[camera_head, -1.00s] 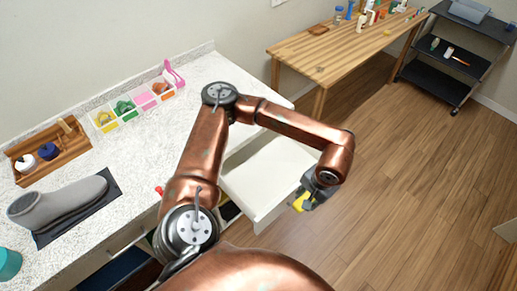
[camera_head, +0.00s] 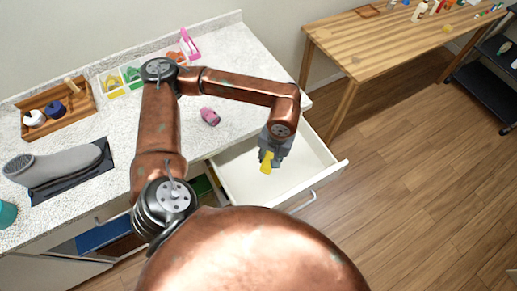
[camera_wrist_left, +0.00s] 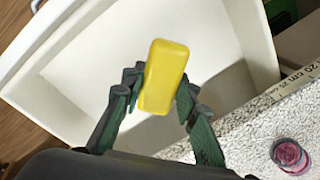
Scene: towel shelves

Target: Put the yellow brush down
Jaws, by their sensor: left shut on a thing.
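The yellow brush (camera_head: 266,162) is held by my left gripper (camera_head: 272,151) over the open white drawer (camera_head: 315,172). In the left wrist view the brush, a plain yellow block (camera_wrist_left: 164,76), sits between the two fingers of my left gripper (camera_wrist_left: 159,100), which are shut on it. The drawer's white interior (camera_wrist_left: 95,62) shows behind and below the brush. No other thing shows in the visible part of the drawer. The height of the brush above the drawer floor is hard to tell. My right gripper is not in view.
The speckled counter (camera_head: 240,65) runs beside the drawer. A pink object (camera_head: 210,116) lies on it near the drawer; a wooden tray (camera_head: 58,120), a grey boot-like item (camera_head: 55,163) and a divided organizer (camera_head: 113,93) also stand there. A wooden table (camera_head: 400,40) is at the back right.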

